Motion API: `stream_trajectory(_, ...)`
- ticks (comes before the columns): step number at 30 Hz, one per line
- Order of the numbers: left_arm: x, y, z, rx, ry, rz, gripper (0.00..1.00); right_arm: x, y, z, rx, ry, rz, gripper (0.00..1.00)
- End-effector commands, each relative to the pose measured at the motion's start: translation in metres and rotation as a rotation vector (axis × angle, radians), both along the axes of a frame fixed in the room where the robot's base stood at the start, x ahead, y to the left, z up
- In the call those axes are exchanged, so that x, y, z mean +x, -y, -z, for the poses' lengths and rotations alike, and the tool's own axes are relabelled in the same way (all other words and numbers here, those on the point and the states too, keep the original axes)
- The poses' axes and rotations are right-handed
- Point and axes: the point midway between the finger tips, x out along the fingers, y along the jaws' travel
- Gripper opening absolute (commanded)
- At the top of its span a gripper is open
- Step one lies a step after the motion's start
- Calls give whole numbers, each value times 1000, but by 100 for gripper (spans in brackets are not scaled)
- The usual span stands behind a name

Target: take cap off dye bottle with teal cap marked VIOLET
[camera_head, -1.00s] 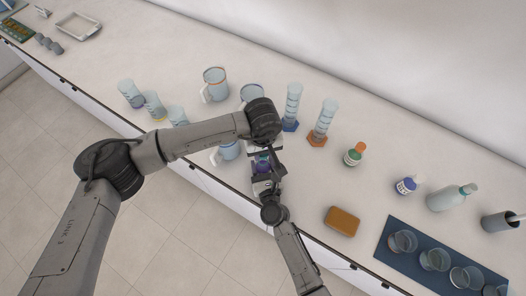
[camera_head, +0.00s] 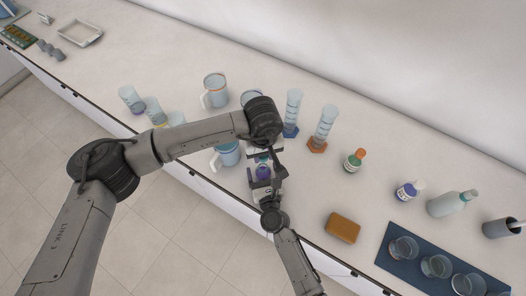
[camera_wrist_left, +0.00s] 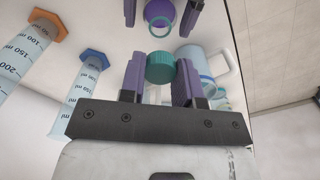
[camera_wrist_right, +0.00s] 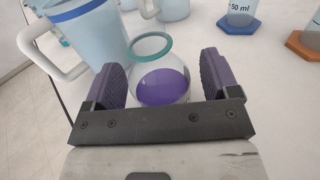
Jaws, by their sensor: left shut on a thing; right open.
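The dye bottle (camera_wrist_right: 163,86) is clear with violet dye inside. Its open mouth has a teal ring, and no cap sits on it. It also shows in the head view (camera_head: 263,172), near the bench's front edge, and partly in the left wrist view (camera_wrist_left: 158,12). My left gripper (camera_wrist_left: 159,76) is shut on the teal cap (camera_wrist_left: 160,68), apart from the bottle. My right gripper (camera_wrist_right: 162,80) is open, its fingers on either side of the bottle with gaps showing. It also shows in the head view (camera_head: 263,181). No marking on the bottle is readable.
A blue-rimmed jug (camera_head: 226,154) stands close left of the bottle. Graduated cylinders with blue (camera_head: 291,113) and orange (camera_head: 322,129) bases stand behind. An orange-brown block (camera_head: 343,227) and a dark blue mat (camera_head: 394,266) with beakers lie right. Bench between bottle and block is clear.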

Motion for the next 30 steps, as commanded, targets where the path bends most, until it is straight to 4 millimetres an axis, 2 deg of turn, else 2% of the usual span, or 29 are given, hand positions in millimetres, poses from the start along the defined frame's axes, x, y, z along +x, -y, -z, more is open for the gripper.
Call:
stream_trajectory(5,0,0,1,0,0,0,2,-11,3,1,1,-1,0,81)
stream_trajectory(15,0,0,5,0,0,0,2,-71,17,2,-1,-2,-1,81)
stream_trajectory(21,0,0,9,0,0,0,2,-99,23,1,1,-1,0,81)
stream_trajectory(30,0,0,10,0,0,0,2,-116,27,0,0,0,0,81)
